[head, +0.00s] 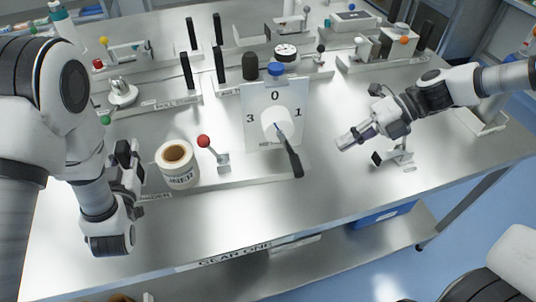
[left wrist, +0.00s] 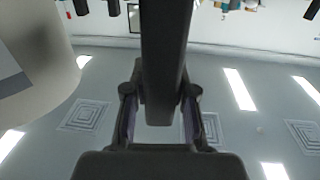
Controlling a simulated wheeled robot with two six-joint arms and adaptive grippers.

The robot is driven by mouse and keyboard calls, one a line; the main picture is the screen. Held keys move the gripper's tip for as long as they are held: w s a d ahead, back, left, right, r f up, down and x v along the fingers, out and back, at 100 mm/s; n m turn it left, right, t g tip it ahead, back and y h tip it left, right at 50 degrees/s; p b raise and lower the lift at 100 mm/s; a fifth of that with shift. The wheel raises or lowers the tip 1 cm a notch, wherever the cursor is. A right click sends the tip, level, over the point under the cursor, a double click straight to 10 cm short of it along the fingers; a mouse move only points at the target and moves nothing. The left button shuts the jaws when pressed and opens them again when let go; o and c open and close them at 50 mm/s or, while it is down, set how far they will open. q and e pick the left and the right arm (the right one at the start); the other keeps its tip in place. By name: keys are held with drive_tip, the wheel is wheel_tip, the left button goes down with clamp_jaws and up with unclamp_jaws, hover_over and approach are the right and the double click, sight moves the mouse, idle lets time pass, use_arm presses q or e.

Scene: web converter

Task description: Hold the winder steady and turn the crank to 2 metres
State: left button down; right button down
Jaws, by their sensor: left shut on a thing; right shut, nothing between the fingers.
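The winder carries a white roll with a brown core (head: 178,165) on a grey base at front left. My left gripper (head: 128,165) is left of the roll, shut on a dark upright bar (left wrist: 165,50), which I take to be the winder's handle. The roll's pale side also shows in the left wrist view (left wrist: 35,60). The white dial plate (head: 262,110) shows 0, 1 and 3. A crank with a dark handle (head: 291,160) sticks out from its white hub, toward the lower right. My right gripper (head: 357,138) is shut and empty, right of the dial, apart from the crank.
A red-knobbed lever (head: 204,142) stands between roll and dial. A small clamp-like fixture (head: 398,153) stands below my right gripper. Several fixtures with dark posts (head: 187,70) fill the back. The bench front (head: 235,222) is mostly clear.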

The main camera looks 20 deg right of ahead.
sight(301, 167)
use_arm(q)
drive_tip(key=shift+s+f, duration=0.1)
drive_tip(key=shift+f, duration=0.2)
use_arm(e)
drive_tip(key=x, duration=0.9)
drive_tip(key=shift+a+f+y, duration=0.25)
drive_tip(key=shift+f+y, duration=0.2)
drive_tip(key=shift+y, duration=0.15)
drive_tip(key=shift+a+f+y, duration=0.45)
drive_tip(key=shift+a+y, duration=0.1)
drive_tip(key=shift+y, duration=0.35)
drive_tip(key=shift+w+a+f, duration=0.15)
drive_tip(key=shift+a+f, duration=0.1)
drive_tip(key=shift+a, duration=0.3)
drive_tip(key=shift+d+r+t, duration=0.1)
drive_tip(key=shift+d+t, duration=0.05)
drive_tip(key=shift+t, duration=0.15)
